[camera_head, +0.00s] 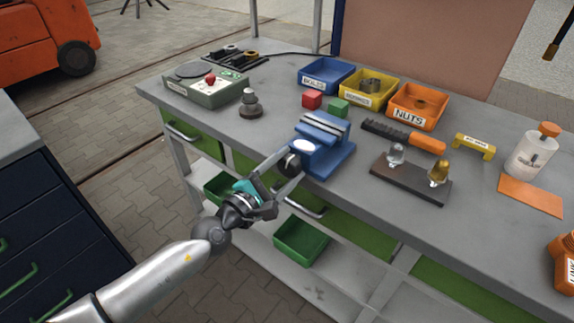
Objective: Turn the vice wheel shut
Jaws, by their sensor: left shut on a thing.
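The blue vice (332,157) is fixed at the front edge of the grey workbench. Light jaw strips show on its top, but I cannot tell how wide the gap between them is. Its small dark wheel (293,160) faces the front left, below a pale round spot on the vice. My left gripper (291,165) reaches up from the lower left, with its fingers shut on the wheel's rim. The fingers and the vice body hide part of the wheel. My right gripper is out of view.
A red block (312,99) and a green block (338,108) sit behind the vice. A dark stand with two bulbs (410,182) is to its right. Blue, yellow and orange bins (416,122) line the back.

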